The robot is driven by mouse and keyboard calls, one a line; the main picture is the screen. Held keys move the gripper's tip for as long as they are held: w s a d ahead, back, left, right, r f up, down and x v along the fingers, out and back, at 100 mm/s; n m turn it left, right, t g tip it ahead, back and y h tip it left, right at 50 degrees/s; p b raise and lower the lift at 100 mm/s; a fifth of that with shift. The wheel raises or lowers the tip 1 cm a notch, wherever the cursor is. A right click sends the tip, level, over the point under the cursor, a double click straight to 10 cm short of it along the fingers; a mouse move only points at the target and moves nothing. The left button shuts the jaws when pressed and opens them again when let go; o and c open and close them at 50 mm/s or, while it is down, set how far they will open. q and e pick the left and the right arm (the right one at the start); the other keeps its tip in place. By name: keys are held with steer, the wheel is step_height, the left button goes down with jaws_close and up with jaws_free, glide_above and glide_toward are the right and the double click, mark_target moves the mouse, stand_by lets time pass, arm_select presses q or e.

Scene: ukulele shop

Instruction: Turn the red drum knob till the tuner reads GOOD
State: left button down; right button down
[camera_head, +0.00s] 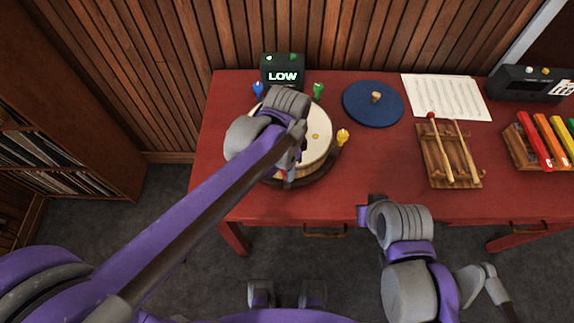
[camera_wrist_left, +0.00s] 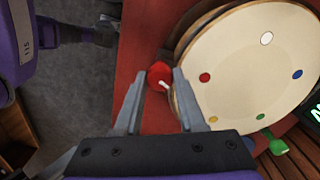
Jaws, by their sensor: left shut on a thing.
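The tuner (camera_head: 283,73) at the back of the red table reads LOW in green-white letters. The drum (camera_head: 318,125), with a pale head, stands in front of it and is partly hidden by my left arm. In the left wrist view the drum head (camera_wrist_left: 247,85) shows coloured dots. The red knob (camera_wrist_left: 158,75) sits at the drum's rim, between the fingertips of my left gripper (camera_wrist_left: 160,78), which is shut on it. In the head view my left gripper (camera_head: 287,177) is at the drum's front edge and mostly hidden. My right arm is at the table's front; its fingers are not clear.
Blue (camera_head: 258,88), green (camera_head: 318,90) and yellow (camera_head: 343,136) knobs stand around the drum. A blue disc (camera_head: 372,103), a sheet of music (camera_head: 446,97), a wooden tray with mallets (camera_head: 434,172) and coloured bars (camera_head: 545,140) lie to the right. Bare table lies between drum and tray.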

arm_select(q)
steer(key=shift+m, duration=0.6)
steer(key=c, duration=0.5)
jaws_free()
step_height(320, 180, up, 11)
steer(key=shift+p, duration=0.4)
steer(key=shift+f, duration=0.1)
steer(key=s+a+f+n+t, duration=0.2)
steer(key=s+a+f+n, duration=0.3)
steer(key=a+n, duration=0.2)
steer(key=s+a+f+n+t, duration=0.3)
steer(key=s+a+f+n, duration=0.1)
steer(key=a+n, duration=0.4)
steer(key=shift+s+a+f, duration=0.4)
steer(key=shift+a+f, duration=0.3)
steer(key=shift+a, duration=0.4)
